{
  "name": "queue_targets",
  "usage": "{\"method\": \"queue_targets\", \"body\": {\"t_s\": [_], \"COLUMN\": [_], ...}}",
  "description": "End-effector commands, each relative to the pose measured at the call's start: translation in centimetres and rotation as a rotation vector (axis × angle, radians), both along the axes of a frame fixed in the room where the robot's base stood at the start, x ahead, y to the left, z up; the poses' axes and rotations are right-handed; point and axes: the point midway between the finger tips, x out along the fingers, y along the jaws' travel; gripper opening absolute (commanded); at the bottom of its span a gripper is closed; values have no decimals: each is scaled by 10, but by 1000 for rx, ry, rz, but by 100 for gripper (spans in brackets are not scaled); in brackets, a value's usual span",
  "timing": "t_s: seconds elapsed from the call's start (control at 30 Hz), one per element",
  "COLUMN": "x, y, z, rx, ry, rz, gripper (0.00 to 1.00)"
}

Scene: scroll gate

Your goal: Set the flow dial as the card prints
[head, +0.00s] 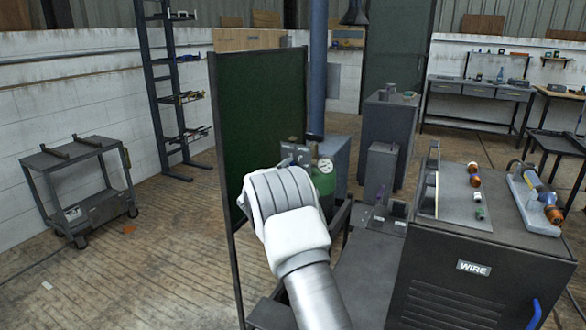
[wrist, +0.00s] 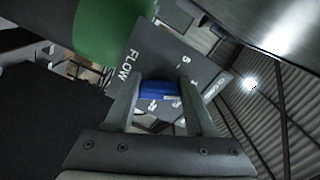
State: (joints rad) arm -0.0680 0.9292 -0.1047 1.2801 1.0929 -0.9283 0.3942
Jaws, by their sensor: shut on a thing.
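The flow dial is a blue knob (wrist: 158,90) on a grey plate (wrist: 150,58) lettered FLOW in the wrist view. My gripper (wrist: 160,96) has one finger on each side of the knob and is shut on it. A few white marks show around the dial, but they are small and partly covered by the fingers, so I cannot read the setting. In the head view my white wrist hides the fingers and the dial; a grey block (head: 295,153) shows just beyond it. I cannot make out a printed card in either view.
A green cylinder (head: 325,183) with a round gauge (head: 326,166) stands close beside my wrist; green also shows in the wrist view (wrist: 110,28). A tall dark green screen (head: 245,120) stands to the left. A dark cabinet marked WIRE (head: 455,295) is at right.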

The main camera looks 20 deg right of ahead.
Motion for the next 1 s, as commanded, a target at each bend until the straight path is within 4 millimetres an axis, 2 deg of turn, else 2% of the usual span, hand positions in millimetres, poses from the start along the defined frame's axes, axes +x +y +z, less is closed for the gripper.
{"method": "queue_targets", "body": {"t_s": [0.23, 0.27, 0.4, 0.77, 1.0], "x": [0, 0, 0, -1, -22], "y": [1, 1, 1, 2, 23], "z": [-1, -1, -1, 0, 0], "rx": [0, 0, 1, 1, 1], "ry": [0, 0, 0, 0, 1], "rz": [1, 1, 1, 1, 3], "gripper": [0, 59, 84, 85, 85]}}
